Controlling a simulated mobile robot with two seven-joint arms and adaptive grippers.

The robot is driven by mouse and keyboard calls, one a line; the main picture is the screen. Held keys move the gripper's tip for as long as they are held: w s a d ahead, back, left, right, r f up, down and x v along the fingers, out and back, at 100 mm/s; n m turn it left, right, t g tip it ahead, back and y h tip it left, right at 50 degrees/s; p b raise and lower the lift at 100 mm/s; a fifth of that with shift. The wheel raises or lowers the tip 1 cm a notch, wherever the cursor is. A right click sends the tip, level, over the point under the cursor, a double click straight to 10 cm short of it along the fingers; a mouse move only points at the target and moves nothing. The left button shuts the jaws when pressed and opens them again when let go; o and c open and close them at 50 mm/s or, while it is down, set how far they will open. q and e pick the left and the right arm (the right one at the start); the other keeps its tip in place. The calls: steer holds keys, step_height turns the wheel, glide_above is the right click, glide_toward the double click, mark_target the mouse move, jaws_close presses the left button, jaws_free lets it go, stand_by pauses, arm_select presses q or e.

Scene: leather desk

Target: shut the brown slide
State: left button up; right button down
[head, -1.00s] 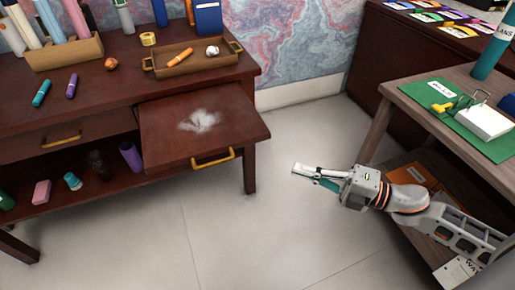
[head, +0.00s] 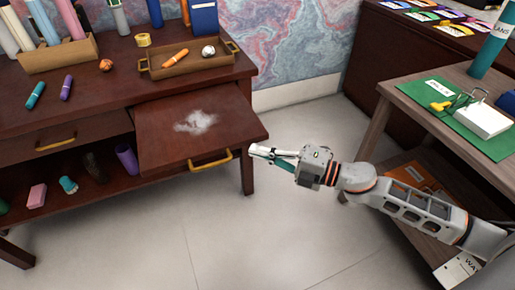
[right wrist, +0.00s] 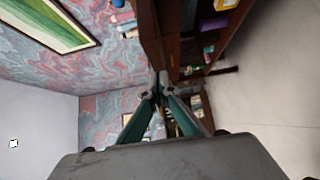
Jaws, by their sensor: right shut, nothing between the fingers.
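The brown slide (head: 160,150) is a flat dark-wood board pulled out from the desk (head: 90,85), with a yellow handle (head: 211,160) on its front face and a whitish patch (head: 196,122) on top. My right gripper (head: 254,151) is shut and empty, in front of the slide's right front corner and a little right of the handle. It appears close to the slide, but I cannot tell whether it touches. In the right wrist view the fingertips (right wrist: 157,84) meet, with dark desk wood beyond them. My left gripper is not in view.
A wooden tray (head: 160,72) with an orange marker and a pale ball stands on the desk top. Below, a shelf holds a purple cup (head: 127,158) and small items. A side table (head: 450,75) stands at right. The floor between is clear.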

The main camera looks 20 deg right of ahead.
steer(key=shift+w, duration=0.45)
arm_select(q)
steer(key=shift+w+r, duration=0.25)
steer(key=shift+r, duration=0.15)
arm_select(e)
steer(key=shift+w, duration=0.1)
